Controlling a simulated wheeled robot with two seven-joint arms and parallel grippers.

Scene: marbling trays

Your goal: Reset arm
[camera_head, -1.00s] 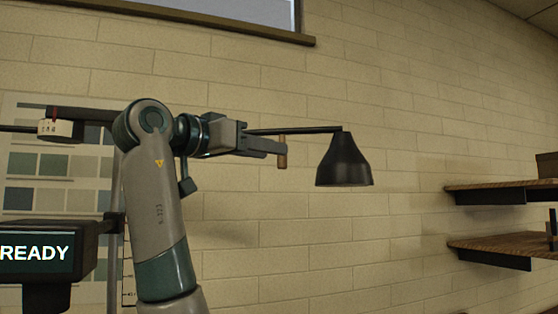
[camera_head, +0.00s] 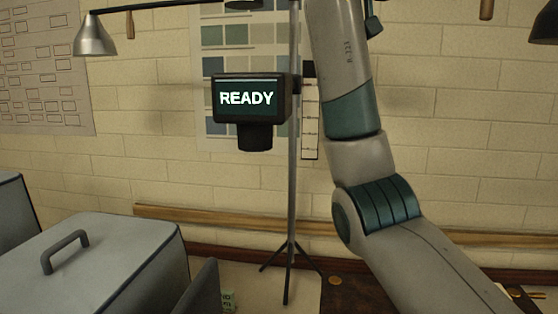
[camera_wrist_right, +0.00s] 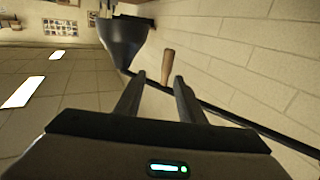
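My right arm (camera_head: 365,150) rises from the lower right of the head view and runs out of the top edge, so its gripper is out of that view. In the right wrist view my right gripper (camera_wrist_right: 158,78) has its two fingers apart with nothing held. A wooden handle (camera_wrist_right: 168,66) shows just past the fingertips; I cannot tell how far beyond them it is. My left gripper is in neither view.
A black lamp (camera_wrist_right: 124,38) and its bar are near the right gripper. The READY display (camera_head: 247,98) is on a stand (camera_head: 293,190) left of the arm. A lidded grey box (camera_head: 110,275) is at the lower left. A brick wall is behind.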

